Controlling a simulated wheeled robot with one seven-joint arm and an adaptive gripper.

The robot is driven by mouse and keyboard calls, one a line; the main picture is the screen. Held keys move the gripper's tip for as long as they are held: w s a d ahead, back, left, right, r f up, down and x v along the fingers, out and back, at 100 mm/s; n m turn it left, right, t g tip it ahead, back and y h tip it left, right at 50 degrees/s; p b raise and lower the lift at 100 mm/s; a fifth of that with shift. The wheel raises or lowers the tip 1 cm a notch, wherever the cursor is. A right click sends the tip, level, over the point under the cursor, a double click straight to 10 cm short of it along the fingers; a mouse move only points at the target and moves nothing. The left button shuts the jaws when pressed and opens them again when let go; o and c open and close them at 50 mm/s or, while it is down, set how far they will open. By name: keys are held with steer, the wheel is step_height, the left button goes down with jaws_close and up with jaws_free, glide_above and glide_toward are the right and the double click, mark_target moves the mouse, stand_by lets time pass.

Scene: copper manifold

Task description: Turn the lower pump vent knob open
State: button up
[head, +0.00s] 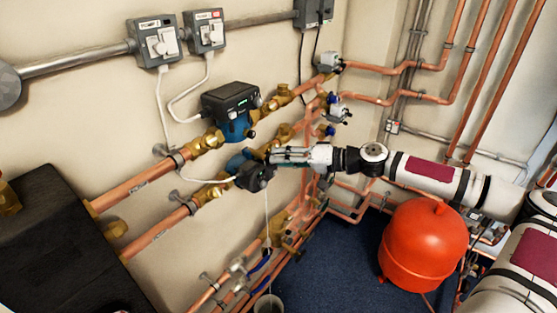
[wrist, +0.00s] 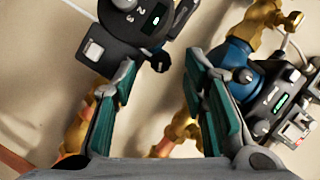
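I take the dark-boxed pump (wrist: 130,22) at upper left of the wrist view as the lower one. A small black knob (wrist: 160,62) sticks out beside its box, seemingly its vent knob. My gripper (head: 272,157) reaches in from the right in the head view, overlapping the lower pump area. In the wrist view my gripper (wrist: 165,80) has its fingers spread. The knob shows between their tips, with no clear contact. The head view hides this knob.
The upper pump, seemingly the blue-bodied one (wrist: 240,55) at right, sits close to the right finger in the wrist view. Copper pipes (head: 137,190) and brass fittings (head: 207,141) crowd the pumps. A red vessel (head: 425,243) stands on the blue floor (head: 335,265).

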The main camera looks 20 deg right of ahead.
steer(key=v, duration=1)
steer(key=shift+s+d, duration=0.1)
steer(key=shift+d, duration=0.05)
step_height(320, 180, up, 3)
steer(key=s+a+n+t+h+p, duration=0.1)
steer(key=s+a+n+h+p, duration=0.2)
steer(key=n+p, duration=0.35)
steer(key=d+x, duration=0.1)
steer(key=x, duration=1.1)
steer(key=shift+w+a+f+h+p, duration=0.15)
steer(key=shift+w+f+h+p, duration=0.25)
steer(key=shift+w, duration=0.2)
steer(key=shift+c, duration=0.4)
jaws_close()
